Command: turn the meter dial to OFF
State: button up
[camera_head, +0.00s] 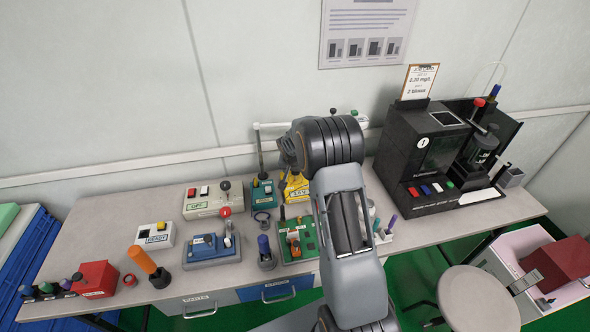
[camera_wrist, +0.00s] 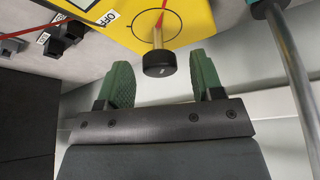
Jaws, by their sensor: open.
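The yellow meter (camera_head: 297,188) stands at the back middle of the bench, partly hidden by my arm. The red line runs up the picture, away from the label. My gripper (camera_wrist: 163,68) is open, one green fingertip on each side of the knob, with visible gaps. My arm hides the gripper in the head view.
A grey post (camera_wrist: 292,75) stands close on the right in the wrist view. A green circuit board (camera_head: 290,240), a teal device (camera_head: 263,194) and a control box (camera_head: 205,203) stand near the meter. A black analyser (camera_head: 425,160) stands to the right.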

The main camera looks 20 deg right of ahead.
jog(key=shift+c, duration=0.3)
jog(key=c, duration=0.9)
jog(key=shift+o, duration=0.2)
